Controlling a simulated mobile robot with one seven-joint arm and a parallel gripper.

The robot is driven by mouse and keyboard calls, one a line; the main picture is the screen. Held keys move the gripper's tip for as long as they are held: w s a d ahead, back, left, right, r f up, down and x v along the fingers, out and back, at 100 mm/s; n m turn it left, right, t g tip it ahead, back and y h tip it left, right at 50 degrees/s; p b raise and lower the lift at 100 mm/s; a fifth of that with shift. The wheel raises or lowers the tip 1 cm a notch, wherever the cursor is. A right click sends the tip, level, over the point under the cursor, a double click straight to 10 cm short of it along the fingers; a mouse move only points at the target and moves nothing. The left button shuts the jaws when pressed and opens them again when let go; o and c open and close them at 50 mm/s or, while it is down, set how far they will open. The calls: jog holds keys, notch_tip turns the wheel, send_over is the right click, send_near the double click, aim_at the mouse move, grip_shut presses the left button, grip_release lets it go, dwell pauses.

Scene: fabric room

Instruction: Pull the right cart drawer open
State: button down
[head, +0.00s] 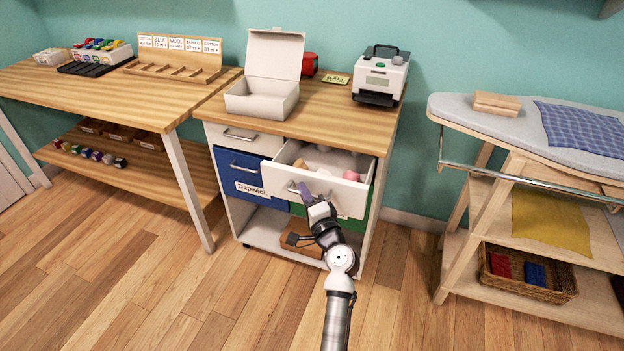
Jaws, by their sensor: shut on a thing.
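The cart (229,211) has a wooden top and stands in the middle of the head view. Its right drawer (337,193) is white and is pulled out, with several pale and pink items showing inside. The drawer's metal handle (297,188) is at its front, partly hidden by my gripper. My gripper (303,189) is at that handle and shut on it. The left drawer (243,137), white with a metal handle, is closed beside it.
A blue bin (238,172) and a partly hidden green bin (353,223) sit below the drawers. An open white box (262,98) and a label printer (381,76) stand on the cart top. An ironing board (463,105) stands right. Floor in front is clear.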

jog(key=s+a, duration=0.3)
jog(key=s, duration=0.6)
jog(key=shift+s, duration=0.25)
jog(key=c, duration=1.8)
grip_release()
jog(key=shift+s, duration=0.15)
